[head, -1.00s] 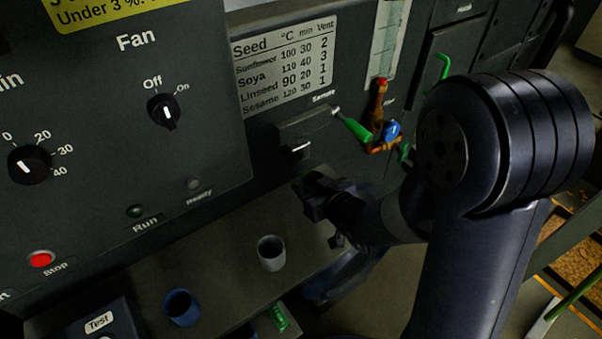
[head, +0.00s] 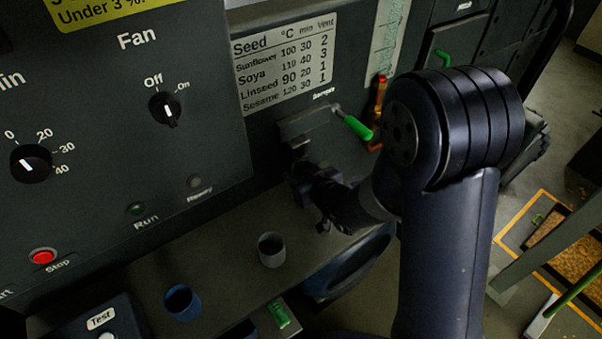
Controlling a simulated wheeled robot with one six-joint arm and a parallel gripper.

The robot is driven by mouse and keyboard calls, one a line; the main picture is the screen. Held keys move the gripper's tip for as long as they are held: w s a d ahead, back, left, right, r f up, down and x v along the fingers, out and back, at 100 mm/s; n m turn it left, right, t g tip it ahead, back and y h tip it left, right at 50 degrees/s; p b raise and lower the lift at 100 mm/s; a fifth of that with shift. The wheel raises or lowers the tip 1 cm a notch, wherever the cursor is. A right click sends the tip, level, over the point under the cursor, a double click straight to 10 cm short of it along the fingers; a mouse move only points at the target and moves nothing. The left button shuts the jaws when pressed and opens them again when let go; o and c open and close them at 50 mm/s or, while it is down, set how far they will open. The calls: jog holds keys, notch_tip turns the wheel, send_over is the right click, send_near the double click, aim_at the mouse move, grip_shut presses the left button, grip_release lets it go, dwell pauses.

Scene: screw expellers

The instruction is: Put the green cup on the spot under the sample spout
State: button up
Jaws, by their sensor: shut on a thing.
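The sample spout (head: 299,146) sticks out of the dark panel below the "Sample" label. My gripper (head: 304,174) is right below and in front of it, close to the panel. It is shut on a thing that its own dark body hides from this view. I see no green cup in the open; the spot under the spout is also covered by my gripper. A grey cup (head: 271,252) and a blue cup (head: 183,304) stand upright on the shelf (head: 225,245), nearer than my gripper.
A green-handled lever (head: 354,127) sticks out to the right of the spout, close to my arm. A "Test" box (head: 102,318) stands at lower left. A green item (head: 279,314) lies at the shelf's near edge. Bare shelf lies left of the grey cup.

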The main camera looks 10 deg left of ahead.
jog(key=shift+s+d+f+b, duration=0.1)
jog(key=shift+s+f+b, duration=0.05)
jog(key=shift+f+b, duration=0.4)
jog(key=o, duration=1)
jog(key=shift+s+f, duration=0.1)
jog(key=shift+f, duration=0.05)
jog(key=shift+c, duration=0.2)
jog(key=shift+r+p, duration=0.75)
jog(key=shift+p, duration=0.35)
jog(key=v, duration=1.1)
jog(key=shift+s+d+r, duration=0.15)
jog(key=shift+d+r, duration=0.1)
jog(key=shift+d, duration=0.05)
